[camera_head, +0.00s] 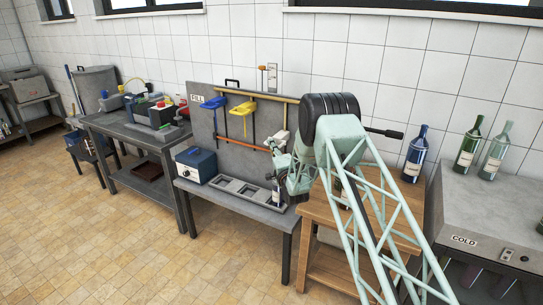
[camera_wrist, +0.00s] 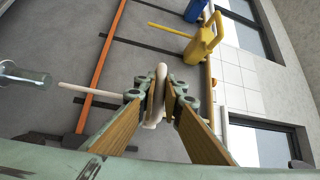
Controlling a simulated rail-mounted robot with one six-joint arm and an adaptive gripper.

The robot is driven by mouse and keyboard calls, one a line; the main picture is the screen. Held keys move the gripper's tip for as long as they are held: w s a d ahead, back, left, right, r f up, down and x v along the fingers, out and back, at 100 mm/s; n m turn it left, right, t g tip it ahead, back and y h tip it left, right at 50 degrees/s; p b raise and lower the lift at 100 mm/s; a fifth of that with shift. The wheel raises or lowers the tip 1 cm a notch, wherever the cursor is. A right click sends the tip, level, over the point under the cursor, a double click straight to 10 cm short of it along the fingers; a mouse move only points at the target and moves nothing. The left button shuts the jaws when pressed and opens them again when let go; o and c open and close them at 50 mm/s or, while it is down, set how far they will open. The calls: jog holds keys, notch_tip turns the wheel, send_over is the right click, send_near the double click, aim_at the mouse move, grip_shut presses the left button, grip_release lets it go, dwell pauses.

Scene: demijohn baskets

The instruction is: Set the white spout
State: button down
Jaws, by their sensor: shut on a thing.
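My gripper (camera_wrist: 157,98) is shut on the white spout (camera_wrist: 160,78), which sits between the two fingers in the wrist view. In the head view the white spout (camera_head: 281,137) shows in front of the right part of the grey back panel. My gripper (camera_head: 277,150) is beside it, partly lost among the arm links. A glass bottle neck (camera_wrist: 28,75) shows at the left of the wrist view, apart from the spout.
An orange rail (camera_head: 240,143) runs below. A blue box (camera_head: 196,164) stands left of the grey tray (camera_head: 232,190). Several bottles stand on the cold cabinet (camera_head: 487,205) at right.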

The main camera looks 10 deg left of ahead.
notch_tip(320, 180, up, 13)
jog(key=shift+b, duration=0.3)
jog(key=shift+r, duration=0.25)
jog(key=c, duration=2.8)
grip_release()
jog(key=shift+o, duration=0.3)
jog(key=shift+f, duration=0.15)
jog(key=shift+s+d+f, duration=0.1)
jog(key=shift+s, duration=0.05)
jog(key=v, duration=1.1)
jog(key=shift+s, duration=0.3)
jog(key=shift+d, duration=0.1)
